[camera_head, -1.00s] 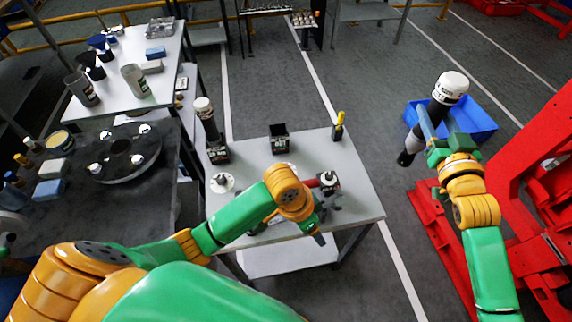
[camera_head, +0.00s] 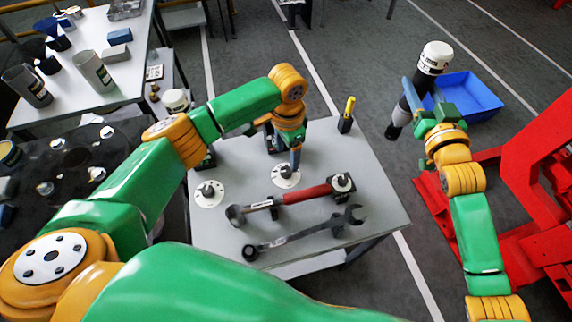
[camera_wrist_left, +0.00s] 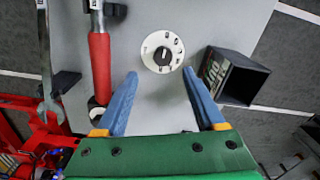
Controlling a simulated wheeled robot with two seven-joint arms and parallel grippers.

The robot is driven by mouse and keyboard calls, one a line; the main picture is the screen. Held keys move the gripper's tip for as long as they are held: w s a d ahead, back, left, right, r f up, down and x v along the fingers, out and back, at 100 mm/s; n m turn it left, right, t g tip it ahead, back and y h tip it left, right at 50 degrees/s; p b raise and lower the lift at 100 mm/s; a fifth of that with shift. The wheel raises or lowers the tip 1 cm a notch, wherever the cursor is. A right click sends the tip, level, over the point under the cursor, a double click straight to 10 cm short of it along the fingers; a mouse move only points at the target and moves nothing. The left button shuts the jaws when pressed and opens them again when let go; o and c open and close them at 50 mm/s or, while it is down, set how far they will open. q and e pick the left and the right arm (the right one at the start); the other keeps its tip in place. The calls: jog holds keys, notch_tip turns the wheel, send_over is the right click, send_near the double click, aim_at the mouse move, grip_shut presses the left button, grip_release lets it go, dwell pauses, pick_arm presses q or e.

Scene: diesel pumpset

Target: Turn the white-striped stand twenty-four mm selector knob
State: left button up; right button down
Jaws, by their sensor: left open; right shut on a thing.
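A white dial disc with a dark knob (camera_head: 285,178) sits on the grey table (camera_head: 370,205). In the left wrist view this knob (camera_wrist_left: 162,55), with marks around it, lies just beyond and between my blue fingertips. My left gripper (camera_head: 294,158) is open above it, not visibly gripping it. I cannot make out white stripes on a stand. My right gripper (camera_head: 425,108) is shut on a black-and-white cylinder (camera_head: 433,60).
A red-handled hammer (camera_head: 305,193) and a wrench (camera_head: 310,235) lie near the knobs. An open dark box (camera_wrist_left: 235,77) stands close to the right finger in the left wrist view. A yellow-handled tool (camera_head: 347,115) stands at the back. A blue crate (camera_head: 470,97) is on the floor.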

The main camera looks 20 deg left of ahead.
aim_at(286, 170)
pick_arm(q)
jog(key=f, duration=0.8)
jog(key=shift+w+a, duration=0.25)
jog(key=shift+w, duration=0.15)
pick_arm(e)
jog(key=shift+w+a+f, duration=0.35)
jog(key=shift+w, duration=0.2)
pick_arm(q)
jog(key=shift+s+d+r, duration=0.1)
jog(key=shift+s+r, duration=0.05)
jog(key=shift+s, duration=0.1)
pick_arm(e)
jog(key=shift+s+d+r, duration=0.15)
jog(key=shift+s+r, duration=0.05)
jog(key=shift+s, duration=0.1)
pick_arm(q)
jog(key=shift+w, duration=0.1)
grip_shut()
